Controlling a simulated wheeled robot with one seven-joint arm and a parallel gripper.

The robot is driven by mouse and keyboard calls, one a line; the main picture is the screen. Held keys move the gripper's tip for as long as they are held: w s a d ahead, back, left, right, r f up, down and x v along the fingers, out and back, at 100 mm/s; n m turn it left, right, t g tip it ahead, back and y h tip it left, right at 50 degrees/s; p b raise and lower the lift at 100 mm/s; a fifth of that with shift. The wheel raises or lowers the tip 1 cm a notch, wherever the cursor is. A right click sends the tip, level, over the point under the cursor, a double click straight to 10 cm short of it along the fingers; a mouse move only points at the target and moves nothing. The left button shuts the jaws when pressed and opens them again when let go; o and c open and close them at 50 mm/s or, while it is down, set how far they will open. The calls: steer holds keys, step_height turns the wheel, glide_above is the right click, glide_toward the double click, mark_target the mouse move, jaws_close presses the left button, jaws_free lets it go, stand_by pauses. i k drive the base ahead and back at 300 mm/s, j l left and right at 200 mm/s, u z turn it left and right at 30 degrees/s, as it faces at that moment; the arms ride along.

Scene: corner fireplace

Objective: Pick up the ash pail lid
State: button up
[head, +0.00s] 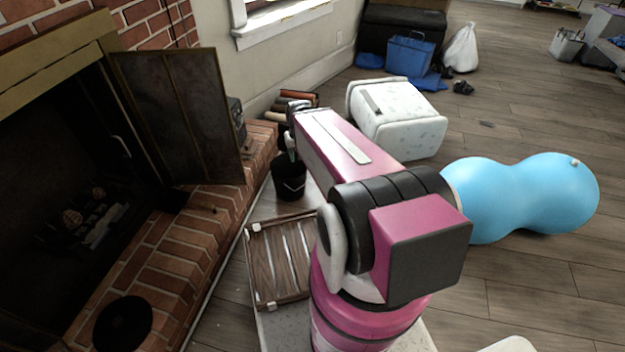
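A flat round black disc, which looks like the ash pail lid (123,323), lies on the brick hearth at the lower left of the head view. A small black pail (289,183) stands on the floor beside the hearth, partly behind my arm. My arm reaches away from me toward the pail. My gripper (291,146) is at its far end, just above the pail and far from the disc. The gripper is small and mostly hidden by the arm, so its opening does not show clearly.
The brick hearth (165,262) runs along the left, with an open dark fireplace door (180,120) above it. A wooden slatted crate (278,262) sits beside my base. A white patterned stool (398,120) and a blue peanut ball (525,197) stand right of my arm.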

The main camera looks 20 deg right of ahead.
mark_target(123, 326)
steer(key=j+u, duration=0.15)
steer(key=u, duration=1)
steer(key=k+l+u, duration=0.1)
steer(key=u, duration=0.35)
steer(key=k+u, duration=0.1)
steer(key=u, duration=0.3)
steer(key=k+u, duration=0.1)
steer(key=u, duration=0.35)
steer(key=i+l+z, duration=0.1)
steer(key=z, duration=1.25)
steer(key=k+z, duration=0.1)
steer(key=z, duration=0.95)
steer(key=i+u, duration=0.15)
steer(key=u, duration=0.25)
steer(key=i+l+u, duration=0.15)
steer(key=u, duration=0.3)
steer(key=i+l+u, duration=0.15)
steer(key=u, duration=0.25)
steer(key=i+l+u, duration=0.1)
steer(key=u, duration=0.35)
steer(key=l+u, duration=0.4)
steer(key=i+j, duration=0.05)
steer(key=j, duration=0.05)
